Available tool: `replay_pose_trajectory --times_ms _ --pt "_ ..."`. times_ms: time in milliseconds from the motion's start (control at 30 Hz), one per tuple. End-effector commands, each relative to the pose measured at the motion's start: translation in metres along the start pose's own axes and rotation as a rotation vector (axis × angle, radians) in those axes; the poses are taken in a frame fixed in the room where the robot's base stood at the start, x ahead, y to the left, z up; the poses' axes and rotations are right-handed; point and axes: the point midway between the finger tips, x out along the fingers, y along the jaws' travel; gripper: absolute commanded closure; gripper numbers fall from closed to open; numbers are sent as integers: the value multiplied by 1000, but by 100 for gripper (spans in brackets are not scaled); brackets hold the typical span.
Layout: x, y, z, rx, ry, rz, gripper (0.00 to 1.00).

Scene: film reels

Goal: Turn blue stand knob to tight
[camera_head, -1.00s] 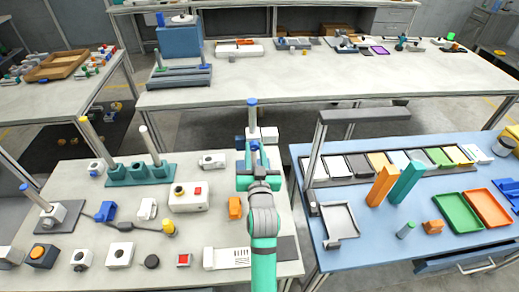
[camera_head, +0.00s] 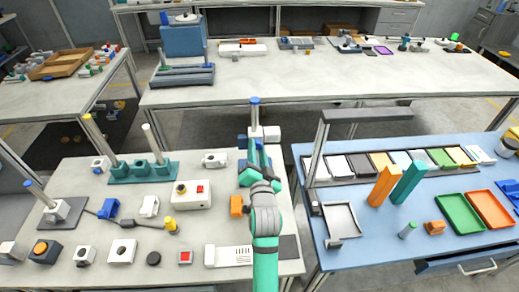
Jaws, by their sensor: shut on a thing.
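The blue stand stands at the back right of the left-hand worktable. Its grey upright post (camera_head: 254,117) has a blue cap, and a white block (camera_head: 271,134) sits to the right of the post. Part of the stand's blue base (camera_head: 243,177) shows beside my gripper. My gripper (camera_head: 256,157) is at the front of the stand, low on the post, with its teal fingers shut on the knob. The knob itself is hidden by the fingers and wrist, so its setting cannot be seen.
An orange block (camera_head: 236,206) lies just left of my wrist. The blue table (camera_head: 375,245) with trays is on the right, across a gap.

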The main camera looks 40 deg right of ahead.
Motion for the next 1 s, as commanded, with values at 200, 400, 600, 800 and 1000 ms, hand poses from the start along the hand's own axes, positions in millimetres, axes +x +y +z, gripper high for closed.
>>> replay_pose_trajectory --times_ms 200,400,600,800,1000 --pt "-1 3 -3 6 6 5 96" --pt "-1 3 -3 5 6 5 96" --pt "0 1 -1 5 3 2 55" --pt "-1 0 0 5 1 0 55" --pt "-16 1 0 5 0 1 55"
